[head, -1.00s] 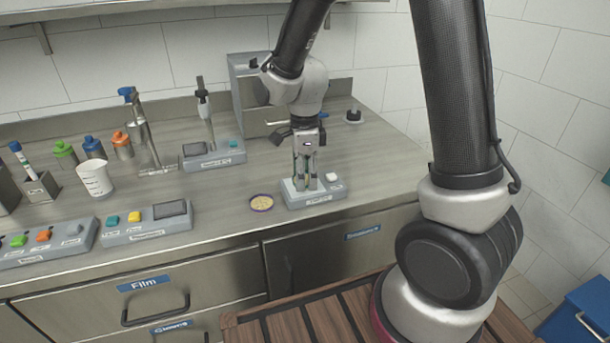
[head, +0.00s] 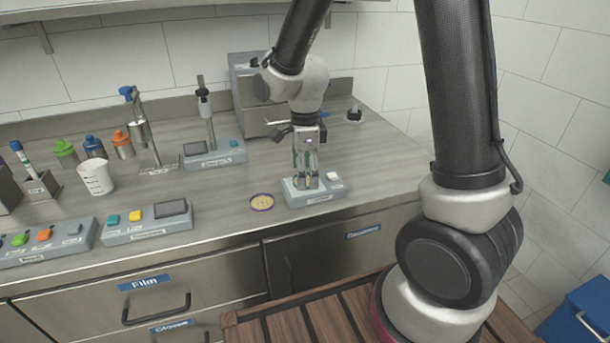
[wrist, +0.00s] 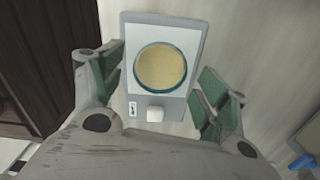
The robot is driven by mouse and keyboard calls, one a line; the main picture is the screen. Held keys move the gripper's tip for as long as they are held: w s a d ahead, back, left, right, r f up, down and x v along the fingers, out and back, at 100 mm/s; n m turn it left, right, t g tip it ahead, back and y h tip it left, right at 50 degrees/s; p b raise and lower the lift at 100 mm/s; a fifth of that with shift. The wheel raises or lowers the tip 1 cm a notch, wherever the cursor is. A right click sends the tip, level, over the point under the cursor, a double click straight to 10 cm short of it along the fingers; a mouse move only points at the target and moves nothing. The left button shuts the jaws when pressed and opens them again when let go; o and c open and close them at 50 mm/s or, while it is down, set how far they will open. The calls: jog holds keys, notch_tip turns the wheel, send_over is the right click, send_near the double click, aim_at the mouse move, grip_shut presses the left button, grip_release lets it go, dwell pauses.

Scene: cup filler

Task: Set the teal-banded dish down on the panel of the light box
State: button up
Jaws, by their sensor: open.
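The teal-banded dish (wrist: 161,68) is round with tan contents. In the wrist view it lies flat on the pale panel of the light box (wrist: 187,27), inside the panel's edges. In the head view the light box (head: 326,196) stands near the counter's front edge, and the fingers mostly hide the dish. My gripper (head: 306,183) points down over the panel. In the wrist view my gripper (wrist: 158,82) is open, with one green-padded finger on each side of the dish and visible gaps between them.
A purple-rimmed dish (head: 261,202) lies just left of the light box. A control box with colored buttons (head: 147,224) is farther left. A stand with a grey base (head: 214,154) and a large grey box (head: 250,95) are behind.

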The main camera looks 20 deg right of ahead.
notch_tip(320, 180, up, 10)
jog(key=s+d+r+n+t, duration=0.2)
jog(key=s+d+r+n, duration=0.2)
jog(key=s+d+n, duration=0.3)
jog(key=s+d+r+n+t, duration=0.2)
jog(key=s+d+r+n, duration=0.3)
jog(key=s+n, duration=0.7)
jog(key=d+n, duration=0.1)
jog(key=d, duration=0.1)
jog(key=shift+d+r, duration=0.3)
jog(key=shift+d, duration=0.1)
dwell(0.9)
